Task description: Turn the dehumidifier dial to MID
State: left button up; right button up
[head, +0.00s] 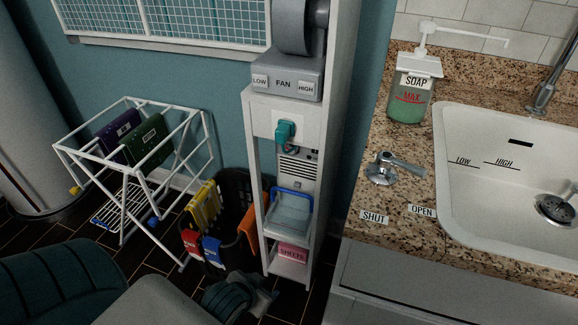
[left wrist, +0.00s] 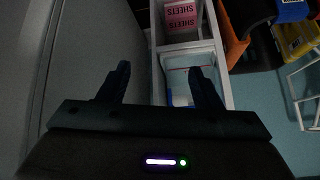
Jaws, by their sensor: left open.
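The dehumidifier (head: 297,170) is a grey vented unit in the narrow white shelf, in the head view. Small dark marks show at its upper right, but I cannot make out the dial or any MID label. A clear bucket with a blue handle (head: 292,212) sits below the vents. My left gripper (head: 262,298) is low in front of the shelf's foot, below the dehumidifier and apart from it. In the left wrist view its two dark fingers (left wrist: 158,76) are spread and empty, facing the shelf. My right gripper is not in view.
A teal plug (head: 285,132) sits above the vents, under the FAN box (head: 285,80). A pink SHEETS box (head: 292,252) is on the bottom shelf. A dark basket (head: 236,190) and white drying rack (head: 130,180) stand left. The counter (head: 400,225) is close on the right.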

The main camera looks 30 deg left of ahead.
pick_arm(q)
jog(key=w+a+r+t+y, duration=0.1)
jog(key=w+a+r+t, duration=0.15)
jog(key=w, duration=0.25)
jog(key=w+a+r+t+y, duration=0.2)
jog(key=w+a, duration=0.2)
jog(key=w, duration=0.1)
jog(key=m+t, duration=0.5)
jog(key=t, duration=0.1)
send_near(291, 150)
jog(key=shift+h, duration=0.3)
jog(key=w, duration=0.2)
jog(key=w+a+p, duration=0.1)
jog(key=w, duration=0.2)
jog(key=w+a, duration=0.1)
jog(key=w, duration=0.2)
jog(key=shift+w+r, duration=0.1)
jog(key=shift+w, duration=0.1)
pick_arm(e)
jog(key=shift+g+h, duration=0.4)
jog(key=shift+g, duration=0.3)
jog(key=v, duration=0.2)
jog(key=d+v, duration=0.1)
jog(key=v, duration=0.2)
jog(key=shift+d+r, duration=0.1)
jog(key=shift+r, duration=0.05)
pick_arm(q)
jog(key=c, duration=1)
